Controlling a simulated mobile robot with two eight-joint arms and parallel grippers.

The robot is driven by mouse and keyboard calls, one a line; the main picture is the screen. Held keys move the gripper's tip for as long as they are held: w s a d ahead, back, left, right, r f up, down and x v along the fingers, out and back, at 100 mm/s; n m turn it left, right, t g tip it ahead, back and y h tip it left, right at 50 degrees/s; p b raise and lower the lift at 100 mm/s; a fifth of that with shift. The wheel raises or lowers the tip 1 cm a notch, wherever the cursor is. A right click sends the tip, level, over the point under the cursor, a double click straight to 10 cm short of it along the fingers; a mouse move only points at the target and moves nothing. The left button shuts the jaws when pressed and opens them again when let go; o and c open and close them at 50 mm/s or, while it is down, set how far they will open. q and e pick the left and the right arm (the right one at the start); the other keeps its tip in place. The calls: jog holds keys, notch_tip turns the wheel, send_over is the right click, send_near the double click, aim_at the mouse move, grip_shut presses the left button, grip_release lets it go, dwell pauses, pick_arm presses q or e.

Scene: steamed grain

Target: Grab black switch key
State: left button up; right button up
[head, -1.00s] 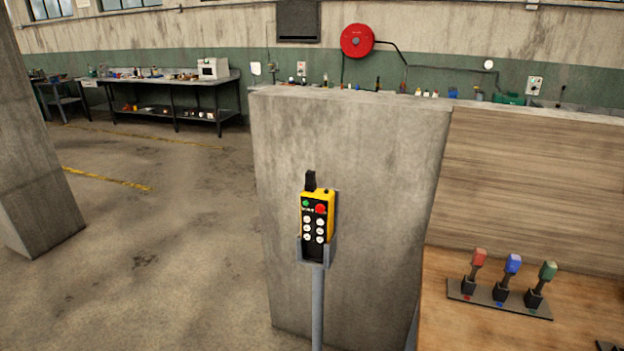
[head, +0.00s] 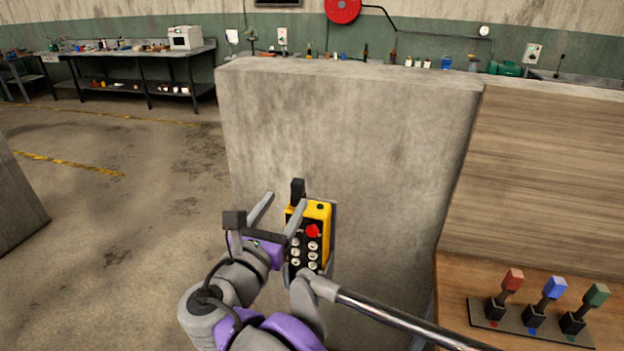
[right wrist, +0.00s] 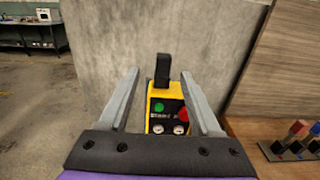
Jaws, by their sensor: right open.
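The black switch key (head: 298,188) stands upright on top of a yellow and black remote control (head: 318,217), which sits in a holder in front of a concrete block. In the right wrist view the black key (right wrist: 163,70) shows between and beyond my fingers. My right gripper (head: 283,207) is open and empty, close in front of the remote; its fingers (right wrist: 154,90) lie either side of the key in the picture, and I see no contact. The gripper hides the remote's upper left, with its green button, in the head view. My left gripper is not in view.
A concrete block (head: 340,120) stands right behind the remote. At right, a wooden bench (head: 455,300) carries red, blue and green levers (head: 553,290) on a plate. Open floor (head: 110,230) lies to the left. A workbench (head: 130,60) stands far back.

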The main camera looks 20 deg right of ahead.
aim_at(294, 188)
jog(key=x, duration=0.4)
jog(key=shift+d+r, duration=0.15)
jog(key=shift+r, duration=0.05)
jog(key=x, duration=0.6)
jog(key=shift+s+f+p, duration=0.1)
jog(key=shift+f+p, duration=0.05)
jog(key=shift+p, duration=0.25)
jog(key=shift+s, duration=0.1)
grip_shut()
